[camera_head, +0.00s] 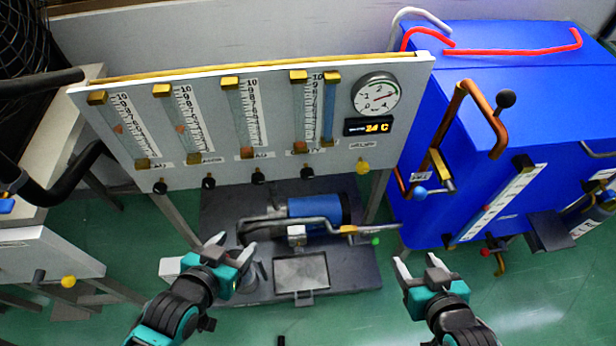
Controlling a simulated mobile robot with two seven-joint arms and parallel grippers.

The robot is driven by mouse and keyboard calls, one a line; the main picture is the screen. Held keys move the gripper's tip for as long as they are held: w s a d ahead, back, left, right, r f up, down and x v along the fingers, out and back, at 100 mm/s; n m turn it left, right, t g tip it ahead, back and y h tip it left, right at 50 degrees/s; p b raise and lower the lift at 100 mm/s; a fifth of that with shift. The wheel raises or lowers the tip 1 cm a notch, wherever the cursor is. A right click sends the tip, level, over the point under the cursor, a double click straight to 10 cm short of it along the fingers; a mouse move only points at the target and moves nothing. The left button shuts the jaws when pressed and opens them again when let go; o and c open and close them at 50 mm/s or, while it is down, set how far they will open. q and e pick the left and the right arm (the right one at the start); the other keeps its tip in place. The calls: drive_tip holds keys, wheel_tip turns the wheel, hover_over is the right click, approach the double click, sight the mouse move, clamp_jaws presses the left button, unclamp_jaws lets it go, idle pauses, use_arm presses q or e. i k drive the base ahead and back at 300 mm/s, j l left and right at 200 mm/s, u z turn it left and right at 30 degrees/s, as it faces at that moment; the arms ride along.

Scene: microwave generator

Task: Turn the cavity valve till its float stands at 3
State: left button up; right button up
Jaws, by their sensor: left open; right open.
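A white panel (278,118) carries several upright flow tubes with scales numbered up to 10. Black knobs sit in a row under the tubes: the leftmost (160,187), the second (208,183), the third (258,177) and the fourth (307,173). The small labels are too blurred to tell which is the cavity valve. Reddish floats show in the first tube (119,128) and second tube (181,128), partway up; exact readings are unclear. My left gripper (232,250) is open and empty, below the panel.
A round gauge (377,94), a display reading about 24 C (368,126) and a yellow knob (362,167) are at the panel's right. A blue cabinet (480,110) with copper pipes stands right. A blue cylinder (320,208) and piping lie on a dark base below.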

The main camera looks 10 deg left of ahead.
sight(307, 173)
drive_tip(key=k+l, duration=0.1)
drive_tip(key=l, duration=1.35)
